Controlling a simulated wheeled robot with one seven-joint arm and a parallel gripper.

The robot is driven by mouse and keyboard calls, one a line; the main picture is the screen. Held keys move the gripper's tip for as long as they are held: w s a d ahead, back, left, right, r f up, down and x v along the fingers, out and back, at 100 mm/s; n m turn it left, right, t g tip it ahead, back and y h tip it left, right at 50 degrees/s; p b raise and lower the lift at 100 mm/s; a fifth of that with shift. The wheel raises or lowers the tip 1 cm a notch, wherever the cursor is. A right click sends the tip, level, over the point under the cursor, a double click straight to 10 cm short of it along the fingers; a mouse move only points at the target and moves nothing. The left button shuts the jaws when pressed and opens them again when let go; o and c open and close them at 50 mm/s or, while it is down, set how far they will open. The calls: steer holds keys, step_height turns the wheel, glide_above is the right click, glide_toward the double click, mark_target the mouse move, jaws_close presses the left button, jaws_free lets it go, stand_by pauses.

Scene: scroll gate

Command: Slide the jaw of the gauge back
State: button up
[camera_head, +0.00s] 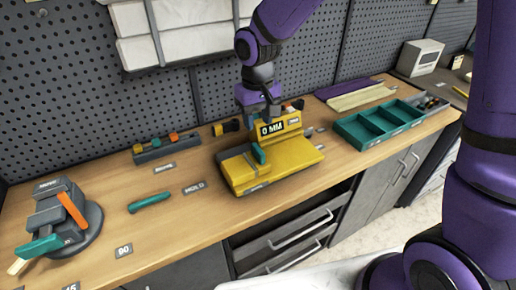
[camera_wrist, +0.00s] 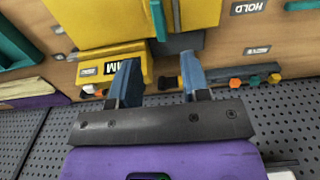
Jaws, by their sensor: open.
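The yellow gauge (camera_head: 295,155) sits on the wooden bench, with a display block (camera_head: 280,128) at its back reading "0 MM". A yellow sliding block, seemingly the jaw (camera_head: 238,170), is at its left end, with a teal tab (camera_head: 259,153) standing beside it. In the wrist view the gauge body (camera_wrist: 95,20) and the teal tab (camera_wrist: 158,20) show at the top. My gripper (camera_head: 267,110) is over the back of the gauge by the display. Its two blue fingers (camera_wrist: 158,78) are apart and empty, with the tab beyond their tips.
A teal divided tray (camera_head: 380,125) stands to the right. A grey clamp-like device (camera_head: 65,215) and a teal tool (camera_head: 149,201) lie to the left. A rack with coloured knobs (camera_head: 155,148) is at the back. A perforated wall (camera_head: 60,90) rises behind the bench.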

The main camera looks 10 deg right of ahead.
mark_target(258, 149)
step_height(258, 149, down, 10)
steer(key=shift+f, duration=0.2)
steer(key=shift+c, duration=0.2)
jaws_close()
